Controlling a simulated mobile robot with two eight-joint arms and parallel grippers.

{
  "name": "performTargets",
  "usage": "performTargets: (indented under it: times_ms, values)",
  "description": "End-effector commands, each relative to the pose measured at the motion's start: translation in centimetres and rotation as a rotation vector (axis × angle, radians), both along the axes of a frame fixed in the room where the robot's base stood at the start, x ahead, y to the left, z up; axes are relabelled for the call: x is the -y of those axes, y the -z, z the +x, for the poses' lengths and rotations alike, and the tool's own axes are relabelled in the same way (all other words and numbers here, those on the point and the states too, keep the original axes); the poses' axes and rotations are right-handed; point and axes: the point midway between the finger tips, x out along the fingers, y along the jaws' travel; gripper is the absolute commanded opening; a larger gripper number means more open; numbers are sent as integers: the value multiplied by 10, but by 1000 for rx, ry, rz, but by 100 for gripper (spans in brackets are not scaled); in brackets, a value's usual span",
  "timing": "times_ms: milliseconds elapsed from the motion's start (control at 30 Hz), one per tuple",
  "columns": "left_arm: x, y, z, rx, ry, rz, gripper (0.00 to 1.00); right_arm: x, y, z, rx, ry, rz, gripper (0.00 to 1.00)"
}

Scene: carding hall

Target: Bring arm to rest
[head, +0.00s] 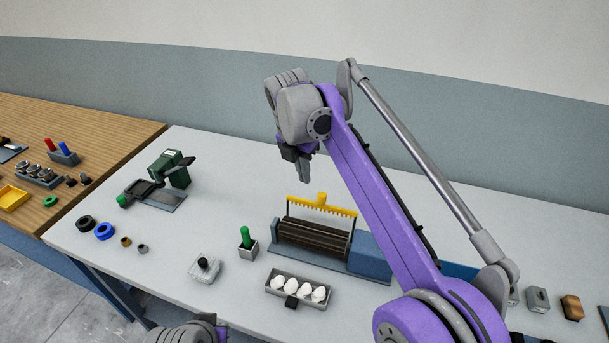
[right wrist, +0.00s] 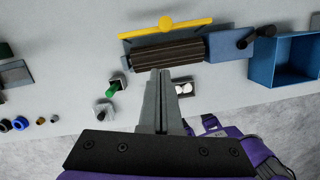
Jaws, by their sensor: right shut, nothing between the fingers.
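My right arm, purple and grey, rises from the lower right in the head view and reaches over the white table (head: 190,235). My right gripper (head: 305,180) hangs down in the air behind and above the carding machine (head: 312,238) with its yellow comb bar (head: 322,204). In the right wrist view the right gripper's fingers (right wrist: 160,75) are together with nothing between them, and the dark ribbed roller (right wrist: 165,54) shows beyond the tips. A small part of my left arm shows at the bottom edge of the head view; its gripper fingers are not visible.
A grey tray with white tufts (head: 297,290), a green-handled tool in a holder (head: 247,245) and a light block with a black knob (head: 205,266) stand before the machine. A dark green device (head: 168,170) stands left. A blue open bin (right wrist: 290,60) is right.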

Motion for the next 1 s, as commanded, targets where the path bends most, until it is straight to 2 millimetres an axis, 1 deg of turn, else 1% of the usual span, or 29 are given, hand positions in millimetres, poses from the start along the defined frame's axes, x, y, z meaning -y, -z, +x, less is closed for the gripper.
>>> performTargets:
  times_ms: [300, 367, 467, 567, 633, 767, 800, 867, 900, 967, 1000]
  values:
    - [0, 0, 0, 0, 0, 0, 0, 2, 0, -1, 3, 17, 5, 0]
    - [0, 0, 0, 0, 0, 0, 0, 8, 0, -5, 13, 63, 17, 0]
    - [0, 0, 0, 0, 0, 0, 0, 26, 0, -17, 49, 226, 62, 0]
    - [0, 0, 0, 0, 0, 0, 0, 53, 5, -40, 101, 483, 138, 0]
    - [0, 0, 0, 0, 0, 0, 0, 74, 13, -61, 139, 688, 203, 0]
    - [0, 0, 0, 0, 0, 0, 0, 107, 34, -104, 202, 1070, 331, 0]
    - [0, 0, 0, 0, 0, 0, 0, 116, 43, -118, 217, 1188, 373, 0]
    - [0, 0, 0, 0, 0, 0, 0, 129, 57, -141, 240, 1364, 437, 0]
    - [0, 0, 0, 0, 0, 0, 0, 137, 68, -156, 254, 1480, 482, 0]
    - [0, 0, 0, 0, 0, 0, 0, 148, 85, -179, 271, 1655, 551, 0]
    - [0, 0, 0, 0, 0, 0, 0, 155, 98, -195, 280, 1767, 597, 0]
